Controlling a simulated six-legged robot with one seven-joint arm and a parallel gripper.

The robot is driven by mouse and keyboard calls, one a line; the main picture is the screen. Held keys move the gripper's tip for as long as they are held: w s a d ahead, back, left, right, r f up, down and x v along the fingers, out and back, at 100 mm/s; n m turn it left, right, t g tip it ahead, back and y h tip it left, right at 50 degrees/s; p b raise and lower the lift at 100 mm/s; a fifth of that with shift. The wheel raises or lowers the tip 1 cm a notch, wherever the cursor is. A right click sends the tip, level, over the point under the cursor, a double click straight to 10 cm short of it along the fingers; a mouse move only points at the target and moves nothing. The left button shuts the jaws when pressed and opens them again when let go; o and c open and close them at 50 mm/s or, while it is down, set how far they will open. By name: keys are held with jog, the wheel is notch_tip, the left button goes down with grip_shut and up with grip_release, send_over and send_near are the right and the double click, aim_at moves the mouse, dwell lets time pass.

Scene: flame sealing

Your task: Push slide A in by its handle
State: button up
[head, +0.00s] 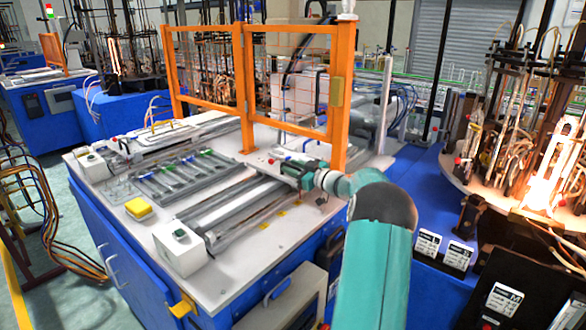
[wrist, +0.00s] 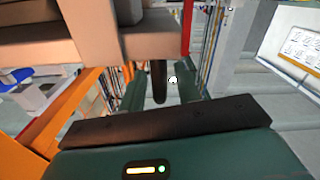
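The white worktable (head: 280,235) carries long metal slide rails (head: 225,205) in the head view. I cannot make out a label telling which one is slide A. My gripper (head: 287,167) is over the far right part of the table, close to the orange guard posts. In the wrist view its two green fingers (wrist: 160,90) stand apart. A dark rounded upright bar (wrist: 159,82), perhaps the handle, shows between them, with gaps on both sides. I cannot tell its distance from the fingers. A small red knob (head: 270,161) lies just left of my gripper in the head view.
An orange guard frame (head: 247,95) stands behind and beside my gripper. A white button box (head: 180,247) and a yellow block (head: 138,209) sit on the near left tabletop. Glowing burners (head: 545,185) stand right.

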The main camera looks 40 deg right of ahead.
jog(key=shift+w, duration=0.2)
grip_shut()
